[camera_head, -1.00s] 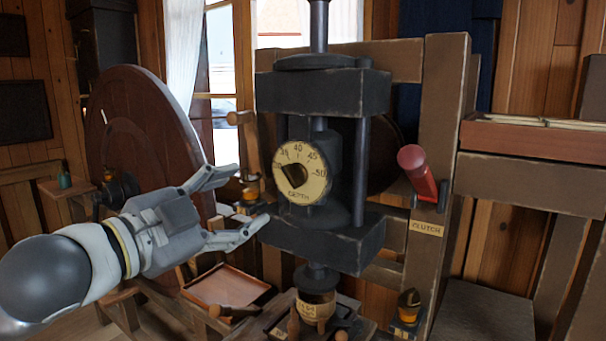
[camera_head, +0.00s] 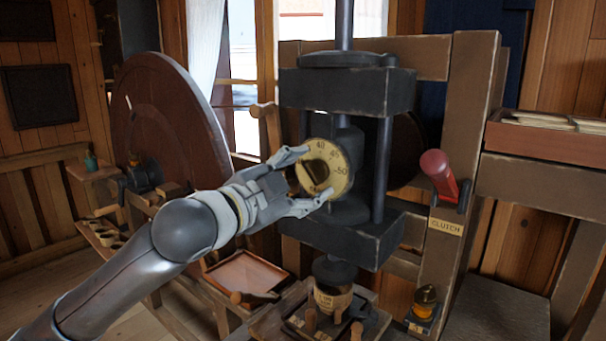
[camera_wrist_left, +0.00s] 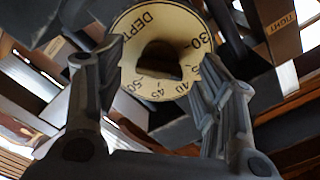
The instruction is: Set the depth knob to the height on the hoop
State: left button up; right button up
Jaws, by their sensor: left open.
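The depth knob (camera_head: 314,174) is a dark knob in the middle of a cream dial (camera_head: 342,178) with numbers, on the front of a black press. My left gripper (camera_head: 316,174) is open in front of the dial, one finger above the knob and one below. In the left wrist view the dial (camera_wrist_left: 143,95) appears turned over, with the knob (camera_wrist_left: 160,62) between the two spread fingers (camera_wrist_left: 160,68). I cannot tell whether they touch it. A pale band with lettering (camera_head: 333,299), perhaps the hoop, sits under the press; its lettering is too small to read.
A red clutch handle (camera_head: 438,172) stands out from the wooden post at the right. A large brown wheel (camera_head: 165,120) is at the left. A shallow tray (camera_head: 246,272) and a bench with pegs lie below my arm.

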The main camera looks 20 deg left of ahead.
jog(key=shift+s, duration=0.2)
pick_arm(q)
jog(key=c, duration=1)
jog(key=shift+r+m+p, duration=0.2)
jog(key=shift+m+p, duration=1.45)
jog(key=shift+m, duration=0.05)
jog(key=shift+c, duration=0.2)
jog(key=shift+m+p, duration=1.5)
jog(key=shift+m, duration=0.7)
pick_arm(e)
notch_tip(320, 180, up, 6)
jog(key=shift+s+d, duration=0.2)
jog(key=shift+s, duration=0.1)
pick_arm(q)
jog(key=shift+f, duration=0.1)
pick_arm(e)
jog(key=shift+r, duration=0.15)
pick_arm(q)
jog(key=o, duration=1)
pick_arm(e)
jog(key=shift+a, duration=0.1)
pick_arm(q)
jog(key=shift+o, duration=0.2)
